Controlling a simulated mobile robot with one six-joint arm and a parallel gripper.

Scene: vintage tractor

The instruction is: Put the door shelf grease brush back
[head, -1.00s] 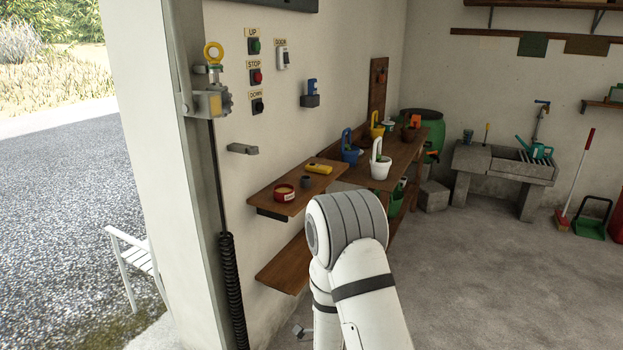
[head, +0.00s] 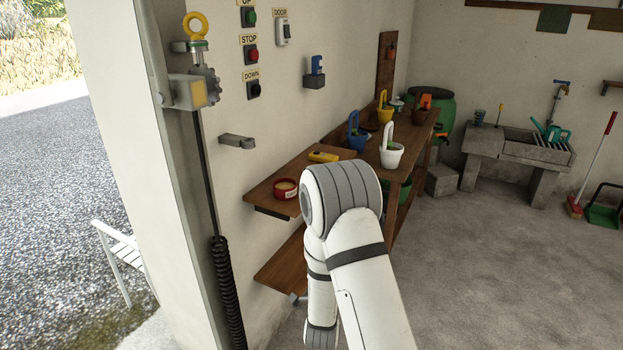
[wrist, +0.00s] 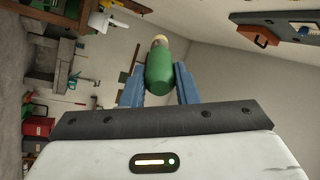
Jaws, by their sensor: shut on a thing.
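My gripper (wrist: 158,84) shows in the wrist view with its two blue fingers shut on a green, rounded handle with a pale yellowish end, which appears to be the grease brush (wrist: 160,70). It points away from the palm, and its bristles are hard to make out. In the head view my arm hides the gripper and brush. The upper wooden shelf by the door (head: 262,193) is on the wall left of my arm. A red round tin (head: 285,189) and a yellow object (head: 323,156) stand on it. My arm covers its right front part.
A lower wooden shelf (head: 278,268) sits below. A grey wall bracket (head: 237,141) and a door post with a coiled black cable (head: 226,285) are at left. A workbench with several pots, including a white one (head: 391,155), stands behind.

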